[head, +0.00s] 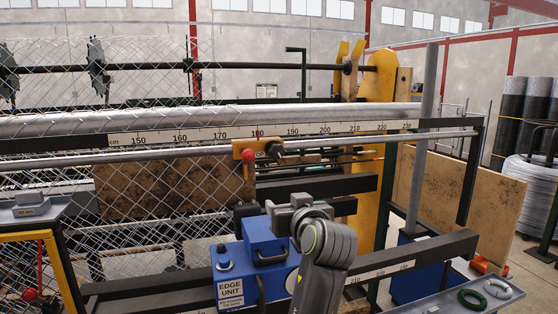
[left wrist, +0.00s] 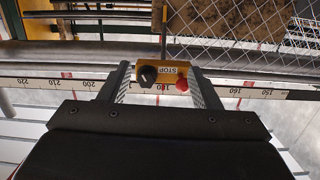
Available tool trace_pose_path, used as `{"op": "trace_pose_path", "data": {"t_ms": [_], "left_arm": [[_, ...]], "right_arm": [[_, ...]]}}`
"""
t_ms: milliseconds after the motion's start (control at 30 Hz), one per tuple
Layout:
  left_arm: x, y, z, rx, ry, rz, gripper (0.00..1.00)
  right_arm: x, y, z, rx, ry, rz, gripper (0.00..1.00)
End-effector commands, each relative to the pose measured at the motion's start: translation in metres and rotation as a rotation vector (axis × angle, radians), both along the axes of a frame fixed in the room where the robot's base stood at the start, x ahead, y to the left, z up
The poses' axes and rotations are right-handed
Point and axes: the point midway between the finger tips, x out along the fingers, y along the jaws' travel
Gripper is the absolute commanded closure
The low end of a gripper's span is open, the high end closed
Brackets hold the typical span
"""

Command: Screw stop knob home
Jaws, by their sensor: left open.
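The yellow stop block (head: 244,148) sits on the rail at about the 180 mark of the scale. It carries a red knob (head: 248,156) and a black knob (head: 273,148). In the left wrist view the yellow block (left wrist: 163,85) bears a STOP label, with the black knob (left wrist: 147,76) at left and the red knob (left wrist: 182,85) at right. My left gripper (left wrist: 158,72) is open, and its two fingers appear on either side of both knobs; contact cannot be told. In the head view the left gripper (head: 262,208) is below the stop, its fingertips unclear. My right gripper is not in view.
A blue edge unit (head: 236,262) stands under my left gripper. The scale rail (head: 340,128) and long tubes cross the view, with chain-link mesh (head: 150,200) at left.

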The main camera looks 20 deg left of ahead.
Motion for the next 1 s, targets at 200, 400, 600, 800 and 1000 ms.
{"op": "trace_pose_path", "data": {"t_ms": [200, 400, 600, 800, 1000], "left_arm": [[-0.002, -0.031, 0.067, 0.034, -0.112, 0.008, 0.43], [0.006, -0.029, 0.077, 0.044, -0.125, 0.013, 0.43], [0.036, -0.007, 0.080, 0.046, -0.122, 0.015, 0.43], [0.072, 0.018, 0.080, 0.045, -0.122, 0.014, 0.43], [0.105, 0.039, 0.079, 0.044, -0.121, 0.012, 0.43]], "right_arm": [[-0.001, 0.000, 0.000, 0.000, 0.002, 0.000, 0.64], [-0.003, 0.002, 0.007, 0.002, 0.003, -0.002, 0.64], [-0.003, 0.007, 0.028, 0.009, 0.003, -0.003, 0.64], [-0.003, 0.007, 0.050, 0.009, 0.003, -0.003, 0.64], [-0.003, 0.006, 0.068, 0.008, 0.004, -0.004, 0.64]]}}
